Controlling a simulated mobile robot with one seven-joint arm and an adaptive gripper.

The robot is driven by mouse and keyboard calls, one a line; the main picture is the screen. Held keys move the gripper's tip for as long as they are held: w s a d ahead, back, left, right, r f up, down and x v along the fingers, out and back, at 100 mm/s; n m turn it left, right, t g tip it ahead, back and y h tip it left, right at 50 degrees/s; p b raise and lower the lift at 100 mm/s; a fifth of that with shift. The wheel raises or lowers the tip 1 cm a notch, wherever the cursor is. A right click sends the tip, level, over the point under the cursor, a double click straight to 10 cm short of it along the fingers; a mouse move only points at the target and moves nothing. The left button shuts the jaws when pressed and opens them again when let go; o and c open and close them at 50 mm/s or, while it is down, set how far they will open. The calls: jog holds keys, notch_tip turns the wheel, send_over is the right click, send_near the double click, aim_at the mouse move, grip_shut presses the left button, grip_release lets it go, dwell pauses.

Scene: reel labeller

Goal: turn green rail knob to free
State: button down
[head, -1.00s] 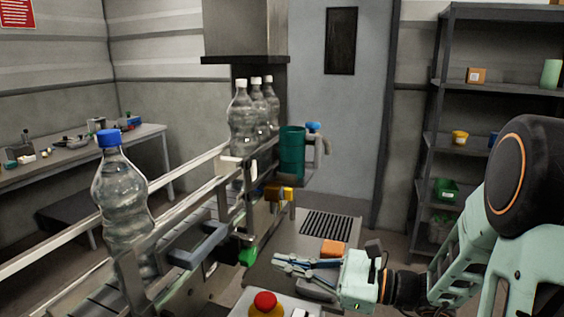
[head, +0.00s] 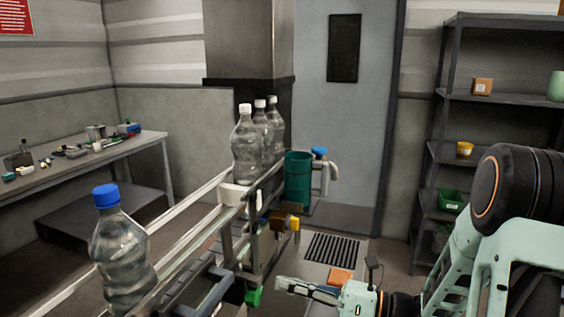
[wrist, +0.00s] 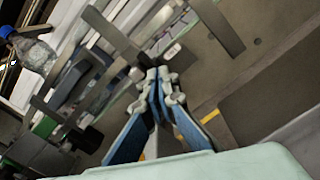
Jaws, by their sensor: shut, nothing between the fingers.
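The green rail knob (head: 253,296) sits low on the near side of the conveyor rail, at the bottom middle of the head view. A green part, perhaps the same knob, shows at the left of the wrist view (wrist: 45,127). My gripper (head: 281,284) is just right of the knob in the head view, apart from it, pointing left toward the rail. In the wrist view my gripper's fingertips (wrist: 158,78) meet with nothing between them. The knob's turn position is too small to read.
A blue-capped bottle (head: 120,245) stands on the conveyor, with several white-capped bottles (head: 246,145) farther back. A yellow part (head: 284,221) and a teal cylinder (head: 298,178) are by the rail. An orange block (head: 340,275) lies behind my gripper. Shelves (head: 495,100) stand at right.

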jog(key=shift+x, duration=1.5)
jog(key=shift+w+a, duration=0.1)
jog(key=shift+a, duration=0.1)
jog(key=shift+p, duration=0.35)
jog(key=shift+s+a+r+p, duration=0.25)
jog(key=shift+s+r+p, duration=0.55)
jog(key=shift+p, duration=0.8)
jog(key=shift+s+a+f+p, duration=0.15)
jog(key=shift+s+a+p, duration=0.05)
jog(key=shift+s+p, duration=0.4)
jog(key=p+v, duration=0.2)
jog(key=v, duration=0.4)
jog(key=shift+r, duration=0.5)
